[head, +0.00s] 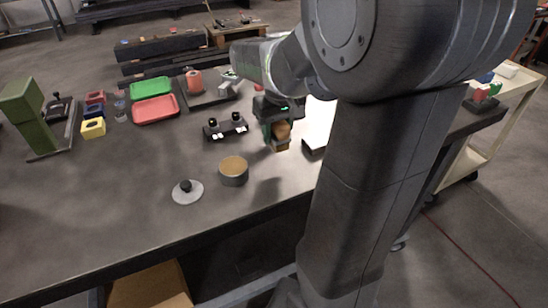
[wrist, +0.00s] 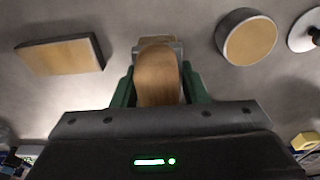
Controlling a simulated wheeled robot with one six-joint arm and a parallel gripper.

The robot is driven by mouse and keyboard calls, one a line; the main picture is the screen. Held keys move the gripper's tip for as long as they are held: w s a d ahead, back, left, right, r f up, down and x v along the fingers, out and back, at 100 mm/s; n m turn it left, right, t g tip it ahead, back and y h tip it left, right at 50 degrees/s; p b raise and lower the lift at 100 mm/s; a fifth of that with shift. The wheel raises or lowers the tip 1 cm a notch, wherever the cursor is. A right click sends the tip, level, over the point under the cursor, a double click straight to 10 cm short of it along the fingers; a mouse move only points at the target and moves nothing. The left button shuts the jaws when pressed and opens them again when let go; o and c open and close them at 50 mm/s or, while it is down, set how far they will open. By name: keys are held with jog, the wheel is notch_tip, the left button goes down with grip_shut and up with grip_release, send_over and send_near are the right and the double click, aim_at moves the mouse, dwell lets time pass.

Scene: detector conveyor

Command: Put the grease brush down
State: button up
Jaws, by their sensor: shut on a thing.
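My gripper (head: 281,132) is shut on the grease brush (head: 283,131) over the right part of the dark workbench (head: 130,215). In the wrist view, the brush's rounded brown wooden handle (wrist: 157,78) stands between the green fingers, with its paler head (wrist: 157,41) beyond. The brush appears to hang above the bench; its exact height is hard to tell. A round grey tin (head: 233,176) with a tan top surface stands open to the left of the brush; it also shows in the wrist view (wrist: 248,38).
A round lid (head: 187,192) with a black knob lies left of the tin. A low dark box with a pale top (head: 320,123) stands right of the brush. A black fixture (head: 226,127) is behind the tin. Red (head: 155,109) and green (head: 151,87) trays lie farther back.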

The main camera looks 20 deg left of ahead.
jog(key=shift+f, duration=2.95)
jog(key=shift+f, duration=0.2)
jog(key=o, duration=1)
jog(key=r, duration=0.8)
jog(key=s+d+r, duration=0.1)
jog(key=r, duration=0.3)
jog(key=shift+r+p, duration=0.15)
jog(key=shift+p, duration=0.2)
